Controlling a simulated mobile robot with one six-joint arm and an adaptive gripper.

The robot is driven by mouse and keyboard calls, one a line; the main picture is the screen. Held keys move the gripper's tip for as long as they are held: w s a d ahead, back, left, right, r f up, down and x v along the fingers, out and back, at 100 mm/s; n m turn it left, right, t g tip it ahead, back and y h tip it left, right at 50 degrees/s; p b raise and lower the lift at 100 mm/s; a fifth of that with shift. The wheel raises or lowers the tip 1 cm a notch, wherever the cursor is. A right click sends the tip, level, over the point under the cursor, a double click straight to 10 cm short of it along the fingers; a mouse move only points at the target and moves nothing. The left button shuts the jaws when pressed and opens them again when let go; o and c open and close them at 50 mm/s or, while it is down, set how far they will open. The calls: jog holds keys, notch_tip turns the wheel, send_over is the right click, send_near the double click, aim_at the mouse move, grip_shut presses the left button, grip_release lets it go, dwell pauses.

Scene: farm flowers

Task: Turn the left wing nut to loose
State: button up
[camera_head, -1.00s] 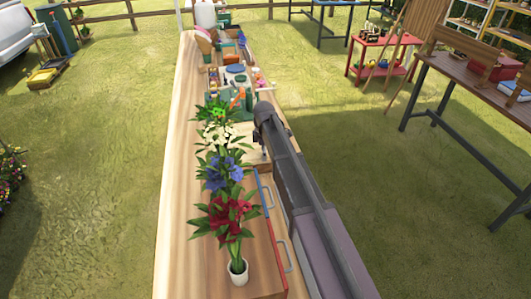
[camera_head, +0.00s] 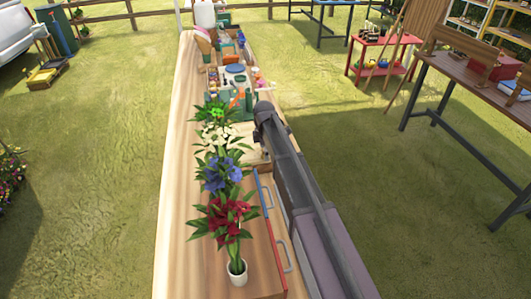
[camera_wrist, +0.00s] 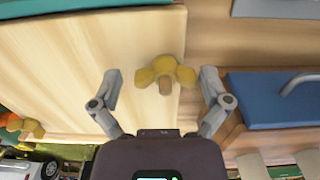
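A yellow wing nut (camera_wrist: 181,74) with a brown stud end in its middle sits on a pale wooden panel (camera_wrist: 60,80) in the wrist view. My gripper (camera_wrist: 160,79) is open, with one finger on each side of this wing nut and a gap to both wings. A second yellow wing nut (camera_wrist: 32,128) shows at the left edge of the wrist view, away from the fingers. I cannot tell which of the two the task calls left. In the head view my arm hides the nuts.
A blue drawer front (camera_wrist: 270,103) with a grey handle lies right of my gripper in the wrist view. Potted flowers, with red blooms (camera_head: 222,218) nearest, stand on the long wooden bench (camera_head: 185,200) close beside my arm.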

jog(key=shift+s+a, duration=0.1)
jog(key=shift+s, duration=0.1)
jog(key=shift+r, duration=0.1)
jog(key=shift+r, duration=0.1)
notch_tip(320, 180, up, 9)
jog(key=p, duration=0.9)
jog(key=shift+s, duration=0.1)
jog(key=shift+r+p, duration=0.25)
jog(key=shift+p, duration=0.2)
